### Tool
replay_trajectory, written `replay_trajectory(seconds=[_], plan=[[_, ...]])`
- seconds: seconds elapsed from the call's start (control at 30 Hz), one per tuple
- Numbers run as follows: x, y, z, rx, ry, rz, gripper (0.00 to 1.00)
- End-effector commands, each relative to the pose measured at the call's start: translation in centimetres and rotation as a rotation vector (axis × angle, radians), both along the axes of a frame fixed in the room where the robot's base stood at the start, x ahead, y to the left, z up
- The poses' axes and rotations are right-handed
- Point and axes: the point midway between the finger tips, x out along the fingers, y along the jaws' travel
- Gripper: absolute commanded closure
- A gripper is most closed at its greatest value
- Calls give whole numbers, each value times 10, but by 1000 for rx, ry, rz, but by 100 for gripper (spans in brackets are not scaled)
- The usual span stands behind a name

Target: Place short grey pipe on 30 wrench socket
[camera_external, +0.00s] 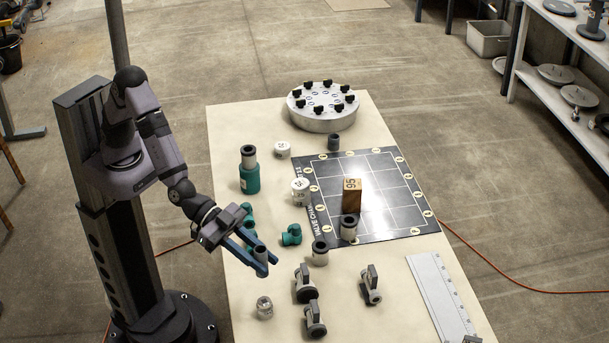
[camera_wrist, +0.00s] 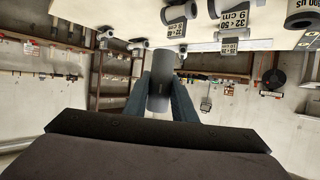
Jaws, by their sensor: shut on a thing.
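My gripper (camera_external: 261,262) is shut on a short grey pipe (camera_external: 261,254), held above the left side of the table. In the wrist view the grey pipe (camera_wrist: 160,82) sits between both fingers. Several pieces could be a socket: a white cylinder (camera_external: 282,150) behind the teal bottle-shaped piece, a larger white one (camera_external: 300,196) at the mat's left edge, and a small silvery one (camera_external: 264,309) near the front. Their markings are too small to read surely, so I cannot tell which is the 30 wrench socket.
Teal fittings (camera_external: 291,235) and a tall teal piece with a grey top (camera_external: 250,178) stand nearby. Valves (camera_external: 371,286) stand at the front. A dark gridded mat (camera_external: 397,190) carries a wooden block marked 95 (camera_external: 352,196). A round flange (camera_external: 322,115) is at the back; a white ruler (camera_external: 437,290) lies right.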

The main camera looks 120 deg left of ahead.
Motion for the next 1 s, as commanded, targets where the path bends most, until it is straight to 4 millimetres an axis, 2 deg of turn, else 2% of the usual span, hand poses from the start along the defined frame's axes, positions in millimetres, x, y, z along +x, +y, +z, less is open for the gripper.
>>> replay_trajectory(seconds=[0.27,0.63,1.0], plan=[[0,0,-2,0,1,-15,97],[0,0,-50,0,4,-16,97],[0,0,-65,0,2,-16,97]])
